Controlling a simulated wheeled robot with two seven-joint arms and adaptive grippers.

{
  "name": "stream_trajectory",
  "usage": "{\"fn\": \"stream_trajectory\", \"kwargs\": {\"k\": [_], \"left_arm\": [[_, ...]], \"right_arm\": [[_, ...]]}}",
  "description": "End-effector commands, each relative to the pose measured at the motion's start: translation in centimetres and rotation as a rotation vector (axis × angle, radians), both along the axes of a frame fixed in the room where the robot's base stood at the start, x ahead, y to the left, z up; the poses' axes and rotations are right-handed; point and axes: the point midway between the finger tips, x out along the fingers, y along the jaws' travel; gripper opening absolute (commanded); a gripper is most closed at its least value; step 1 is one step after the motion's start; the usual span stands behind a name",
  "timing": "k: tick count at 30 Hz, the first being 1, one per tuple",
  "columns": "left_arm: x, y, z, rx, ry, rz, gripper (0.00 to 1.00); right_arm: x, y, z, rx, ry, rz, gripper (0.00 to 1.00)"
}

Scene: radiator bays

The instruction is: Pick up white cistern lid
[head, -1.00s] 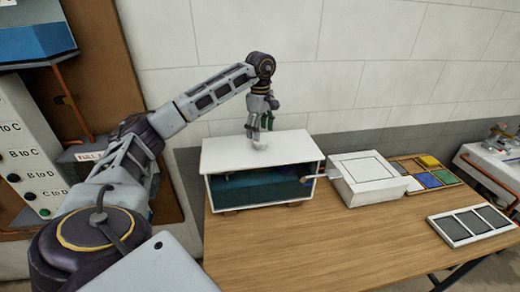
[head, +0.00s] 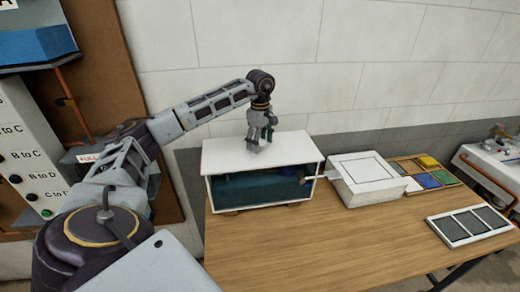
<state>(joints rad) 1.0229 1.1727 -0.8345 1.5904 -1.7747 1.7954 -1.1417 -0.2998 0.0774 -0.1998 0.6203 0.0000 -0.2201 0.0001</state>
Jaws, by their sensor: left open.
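The white cistern lid (head: 285,148) lies flat on top of the cistern (head: 250,188), an open-fronted white box with a dark blue-green inside. The cistern stands on the wooden table. My left gripper (head: 257,146) is open and points down over the middle of the lid. Its fingertips are at or just above the lid; I cannot tell whether they touch it. The lid's knob, if still there, is hidden behind the fingers. My right gripper is not in view.
A white box (head: 370,170) stands right of the cistern, with a tray of coloured pieces (head: 430,165) beyond it. A three-panel grille (head: 472,223) lies at the right. The front of the wooden table (head: 320,250) is clear. A tiled wall (head: 300,60) stands close behind.

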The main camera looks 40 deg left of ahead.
Motion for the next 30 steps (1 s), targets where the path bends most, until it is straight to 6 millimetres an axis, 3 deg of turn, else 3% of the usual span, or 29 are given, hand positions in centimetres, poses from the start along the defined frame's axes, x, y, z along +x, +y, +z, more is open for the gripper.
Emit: {"fn": "stream_trajectory", "kwargs": {"k": [18,30], "left_arm": [[0.01,0.01,-0.68,0.000,-0.001,0.000,0.67],[0.01,0.01,-0.67,0.000,-0.001,0.000,0.15]], "right_arm": [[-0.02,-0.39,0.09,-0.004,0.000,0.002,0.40],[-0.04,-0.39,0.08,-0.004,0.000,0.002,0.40]]}}
